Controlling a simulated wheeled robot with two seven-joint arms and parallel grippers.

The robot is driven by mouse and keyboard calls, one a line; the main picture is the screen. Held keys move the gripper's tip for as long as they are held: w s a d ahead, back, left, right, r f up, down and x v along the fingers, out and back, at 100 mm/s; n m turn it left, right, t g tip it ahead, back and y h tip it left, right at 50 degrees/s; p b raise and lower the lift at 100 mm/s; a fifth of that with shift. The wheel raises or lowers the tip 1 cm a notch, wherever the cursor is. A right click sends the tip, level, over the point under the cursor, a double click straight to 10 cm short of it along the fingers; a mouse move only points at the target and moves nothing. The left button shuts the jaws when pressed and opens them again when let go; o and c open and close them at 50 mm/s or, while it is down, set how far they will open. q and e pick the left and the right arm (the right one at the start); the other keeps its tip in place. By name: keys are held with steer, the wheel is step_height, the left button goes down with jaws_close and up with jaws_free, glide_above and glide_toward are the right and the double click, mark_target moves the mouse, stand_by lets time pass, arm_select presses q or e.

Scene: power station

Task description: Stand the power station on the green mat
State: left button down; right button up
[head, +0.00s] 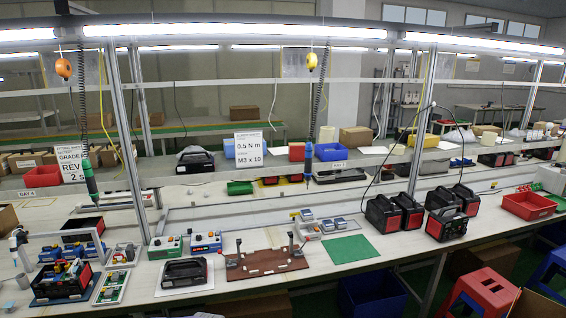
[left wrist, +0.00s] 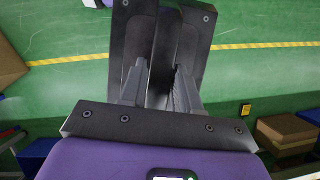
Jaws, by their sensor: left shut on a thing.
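The green mat (head: 350,249) lies flat and bare on the bench, right of centre in the head view. Several similar black and red units (head: 446,223) stand to the right of the mat. Which one the task means, I cannot tell. My left gripper (left wrist: 160,85) shows only in the left wrist view, above green floor. It is shut on a dark thing that I cannot identify. My right gripper is not in view.
A brown fixture plate (head: 266,262) lies left of the mat. Control boxes (head: 206,242) stand behind the front-left unit. A red tray (head: 528,205) is at the right. A red stool (head: 484,294) and blue bin (head: 372,294) stand below the bench. Metal posts (head: 424,110) rise from the bench.

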arm_select(q)
steer(key=shift+r+p, duration=1.7)
steer(key=shift+r, duration=0.6)
